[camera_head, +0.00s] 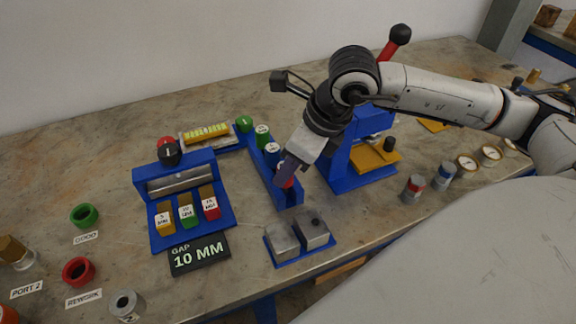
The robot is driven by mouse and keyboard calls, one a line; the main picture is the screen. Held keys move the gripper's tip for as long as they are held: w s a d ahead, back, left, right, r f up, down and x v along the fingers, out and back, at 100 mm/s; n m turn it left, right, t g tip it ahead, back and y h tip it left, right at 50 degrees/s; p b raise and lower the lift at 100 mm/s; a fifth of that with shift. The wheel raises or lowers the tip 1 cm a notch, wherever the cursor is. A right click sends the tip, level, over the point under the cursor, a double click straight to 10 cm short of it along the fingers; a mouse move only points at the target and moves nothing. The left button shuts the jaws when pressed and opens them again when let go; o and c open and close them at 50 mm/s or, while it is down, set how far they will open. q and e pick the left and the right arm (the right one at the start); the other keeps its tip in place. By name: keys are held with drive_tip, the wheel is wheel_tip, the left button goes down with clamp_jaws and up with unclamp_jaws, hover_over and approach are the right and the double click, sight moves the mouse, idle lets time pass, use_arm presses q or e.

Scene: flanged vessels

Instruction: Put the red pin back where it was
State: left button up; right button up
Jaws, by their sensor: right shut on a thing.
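The red pin (287,182) is a small red-sided piece at the near end of a long blue rack (291,199). My right gripper (288,176) reaches down from the upper right and is shut on it. The gripper covers most of the pin, so I cannot tell whether it is seated in the rack or just above it. Farther back along the same rack stand a blue pin (272,151) and green pins (262,134) with pale tops. My left gripper is not in view.
A blue fixture (185,235) with yellow, green and red blocks stands left of the rack, behind a "GAP 10 MM" sign (200,254). A blue tray (292,259) with two grey blocks lies in front. A blue press (345,185) stands close on the right.

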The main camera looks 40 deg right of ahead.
drive_tip(key=shift+f+b, duration=0.5)
drive_tip(key=shift+b, duration=0.15)
drive_tip(key=o, duration=1.1)
drive_tip(key=shift+r, duration=0.15)
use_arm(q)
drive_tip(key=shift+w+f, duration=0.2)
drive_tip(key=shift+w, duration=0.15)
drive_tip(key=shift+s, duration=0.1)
use_arm(e)
drive_tip(key=shift+r+p, duration=0.25)
drive_tip(key=shift+p, duration=0.2)
drive_tip(key=shift+r+p, duration=0.4)
drive_tip(key=shift+p, duration=0.1)
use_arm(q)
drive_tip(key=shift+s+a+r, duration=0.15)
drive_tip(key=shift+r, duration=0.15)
use_arm(e)
drive_tip(key=v, duration=1.1)
drive_tip(key=shift+s+r, duration=0.15)
drive_tip(key=shift+s, duration=0.1)
drive_tip(key=shift+d, duration=0.1)
